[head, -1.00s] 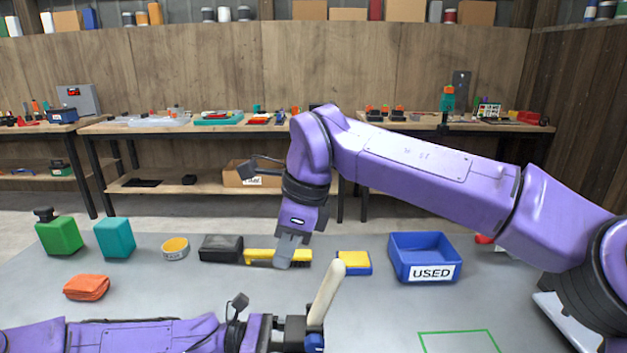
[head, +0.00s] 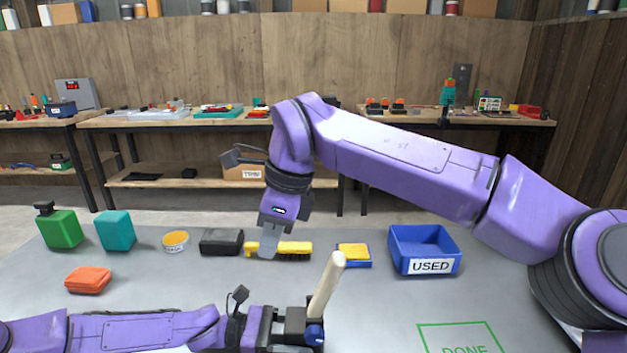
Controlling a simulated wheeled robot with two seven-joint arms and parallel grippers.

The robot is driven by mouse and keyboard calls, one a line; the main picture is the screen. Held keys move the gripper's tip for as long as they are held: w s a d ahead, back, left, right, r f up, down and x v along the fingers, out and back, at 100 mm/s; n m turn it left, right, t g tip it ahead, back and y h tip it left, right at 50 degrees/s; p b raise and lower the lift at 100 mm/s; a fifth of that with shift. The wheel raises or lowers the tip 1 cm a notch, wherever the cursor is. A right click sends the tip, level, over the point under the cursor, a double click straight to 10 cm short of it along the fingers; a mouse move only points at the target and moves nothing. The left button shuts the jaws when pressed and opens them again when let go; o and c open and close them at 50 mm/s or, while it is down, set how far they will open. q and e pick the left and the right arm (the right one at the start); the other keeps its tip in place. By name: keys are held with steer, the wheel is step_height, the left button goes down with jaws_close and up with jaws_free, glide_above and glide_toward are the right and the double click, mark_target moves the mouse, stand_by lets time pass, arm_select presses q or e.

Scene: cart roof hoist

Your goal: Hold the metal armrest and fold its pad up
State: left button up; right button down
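I cannot make out a metal armrest or its pad in the head view. My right gripper (head: 268,246) points down at the left part of a yellow brush (head: 293,246) with dark bristles, lying on the grey table. Its fingers overlap the brush in the picture; their gap is hidden, so I cannot tell if they grip it. My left gripper (head: 303,328), at the bottom, is shut on a cream rod (head: 326,286) with a blue part at its lower end. The rod stands up, tilted slightly right.
The grey table (head: 190,285) bears a blue USED bin (head: 425,250), a yellow-and-blue sponge (head: 353,255), a black block (head: 221,241), a yellow-topped tin (head: 175,241), teal (head: 115,231) and green (head: 60,230) containers and an orange case (head: 88,280). A green DONE outline (head: 460,325) is empty.

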steer(key=shift+a, duration=0.1)
stand_by(0.3)
steer(key=shift+a+r, duration=0.2)
steer(key=shift+a, duration=0.6)
steer(key=c, duration=1.9)
jaws_free()
steer(key=o, duration=1.4)
steer(key=v, duration=0.6)
